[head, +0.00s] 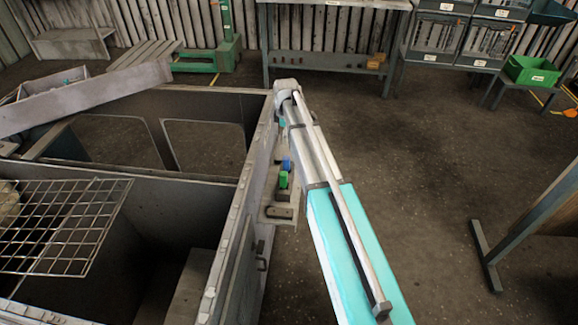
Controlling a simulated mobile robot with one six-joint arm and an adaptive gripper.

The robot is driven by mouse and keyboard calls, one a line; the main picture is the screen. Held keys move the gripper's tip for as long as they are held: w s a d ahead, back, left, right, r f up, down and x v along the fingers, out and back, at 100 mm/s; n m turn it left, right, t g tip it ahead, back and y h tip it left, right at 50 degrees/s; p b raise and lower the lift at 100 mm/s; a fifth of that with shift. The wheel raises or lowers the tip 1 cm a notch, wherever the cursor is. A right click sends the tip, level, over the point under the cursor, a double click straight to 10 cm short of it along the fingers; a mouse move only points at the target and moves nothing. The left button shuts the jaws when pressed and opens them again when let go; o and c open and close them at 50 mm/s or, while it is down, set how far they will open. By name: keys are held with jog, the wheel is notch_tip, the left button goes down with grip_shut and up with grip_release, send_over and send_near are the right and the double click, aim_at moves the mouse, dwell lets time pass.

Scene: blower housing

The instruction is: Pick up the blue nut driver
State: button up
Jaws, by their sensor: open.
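A small blue item (287,165), which looks like the blue nut driver's handle, stands on a narrow grey ledge (279,212) on the right outer side of the housing. A green item (283,180) is right in front of it. The items are small, so their shafts and exact shape cannot be made out. My arm reaches away from the lower right, just right of the ledge, up to a joint beyond the blue item. My gripper cannot be made out; the arm's far end is partly hidden behind its own links.
The open grey housing (238,235) fills the left, with a wire rack (62,226) over one compartment. A workbench (325,65) and a green bin (531,71) stand at the back. A table leg frame (487,256) is at right. Floor between is clear.

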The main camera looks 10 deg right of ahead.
aim_at(286, 158)
jog(key=shift+f, duration=0.1)
notch_tip(286, 158, down, 8)
jog(key=b, duration=0.8)
jog(key=shift+f+b, duration=0.2)
jog(key=shift+b, duration=0.1)
jog(key=shift+f, duration=0.15)
jog(key=f+b, duration=0.5)
jog(key=shift+w, duration=0.2)
dwell(0.4)
dwell(0.5)
grip_shut()
